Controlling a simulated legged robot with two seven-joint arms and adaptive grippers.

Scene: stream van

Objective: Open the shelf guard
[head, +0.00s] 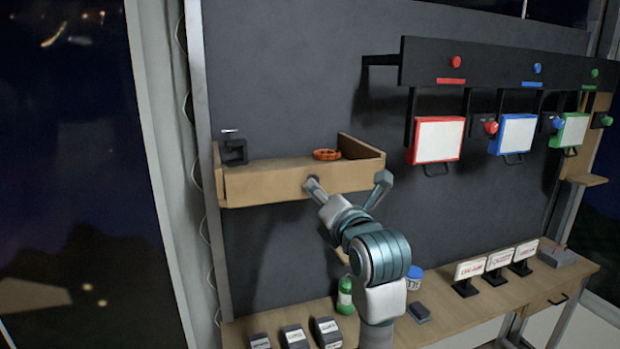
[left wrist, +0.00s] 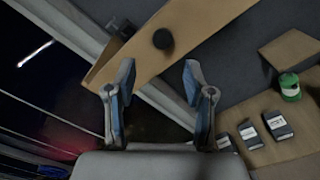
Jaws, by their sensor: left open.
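The shelf guard (head: 260,186) is the light wooden front board of a wall shelf. It stands upright along the shelf's front edge. In the left wrist view the wooden board (left wrist: 190,32) runs diagonally, with a dark round knob (left wrist: 162,39) on it. My left gripper (head: 348,181) is in front of the board's right part. Its two fingers are spread wide, and it also shows in the left wrist view (left wrist: 158,80) with nothing between the fingertips. The knob lies beyond the fingertips there. In the head view I cannot clearly tell the knob from the finger. My right gripper is not visible.
An orange coil (head: 327,154) and a black clamp-like item (head: 234,150) are on the shelf. Below is a bench (head: 450,318) with a green bottle (head: 345,296), several labelled blocks and signs. Framed panels (head: 438,140) hang from a black rail to the right.

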